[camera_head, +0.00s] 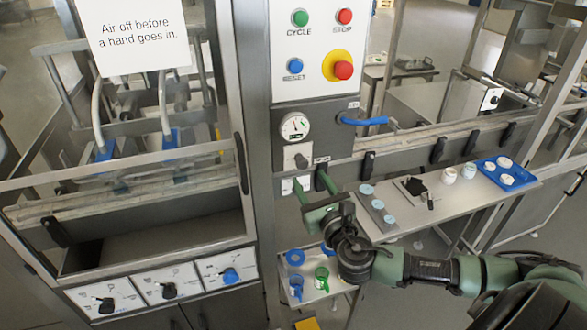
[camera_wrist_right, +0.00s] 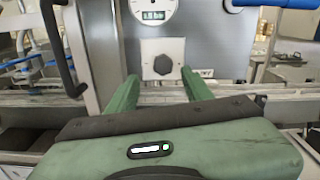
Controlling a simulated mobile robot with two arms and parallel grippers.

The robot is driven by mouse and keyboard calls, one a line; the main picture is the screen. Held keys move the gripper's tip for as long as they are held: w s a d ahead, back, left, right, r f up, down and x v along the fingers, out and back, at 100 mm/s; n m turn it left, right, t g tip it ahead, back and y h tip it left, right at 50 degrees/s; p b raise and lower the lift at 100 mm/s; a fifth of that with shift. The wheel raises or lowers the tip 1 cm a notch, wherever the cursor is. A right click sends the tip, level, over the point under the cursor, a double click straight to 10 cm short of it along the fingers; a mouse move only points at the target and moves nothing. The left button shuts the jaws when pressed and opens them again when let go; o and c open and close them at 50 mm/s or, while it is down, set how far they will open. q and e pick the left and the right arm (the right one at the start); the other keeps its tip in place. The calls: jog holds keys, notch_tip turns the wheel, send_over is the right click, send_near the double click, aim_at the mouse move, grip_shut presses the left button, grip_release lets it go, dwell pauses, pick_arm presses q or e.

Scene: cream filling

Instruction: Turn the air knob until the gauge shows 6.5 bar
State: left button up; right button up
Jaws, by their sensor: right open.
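The round white air gauge (camera_head: 295,126) is on the grey column panel; in the right wrist view its lower part (camera_wrist_right: 155,8) shows a small digital readout, too small to read surely. The dark air knob (camera_head: 301,161) sits just below the gauge. In the right wrist view the knob (camera_wrist_right: 163,65) is a dark, faceted disc on a light square plate. My right gripper (camera_head: 310,183) is open, its two green fingers below and in front of the knob. In the wrist view the fingers (camera_wrist_right: 162,86) stand either side of the knob, apart from it. My left gripper is out of view.
A blue lever (camera_head: 365,121) sticks out right of the gauge. Above are green, red and blue buttons and a red emergency stop (camera_head: 343,70). A shelf (camera_head: 455,212) with small jars and a blue tray (camera_head: 507,173) lies to the right. A door handle (camera_head: 241,163) is left.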

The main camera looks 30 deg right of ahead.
aim_at(304, 167)
jog(key=w+d, duration=0.1)
jog(key=w+p, duration=0.1)
jog(key=shift+w+d+r, duration=0.1)
jog(key=shift+w+d, duration=0.2)
jog(key=shift+d, duration=0.05)
jog(key=x, duration=0.3)
jog(key=shift+w+a+p, duration=0.15)
jog(key=shift+w+p, duration=0.15)
jog(key=shift+p, duration=0.05)
jog(key=shift+w+f, duration=0.2)
jog(key=shift+w, duration=0.15)
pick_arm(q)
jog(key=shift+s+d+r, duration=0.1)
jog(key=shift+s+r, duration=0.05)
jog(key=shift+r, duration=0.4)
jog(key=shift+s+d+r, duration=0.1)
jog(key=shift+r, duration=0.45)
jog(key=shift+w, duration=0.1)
pick_arm(e)
grip_shut()
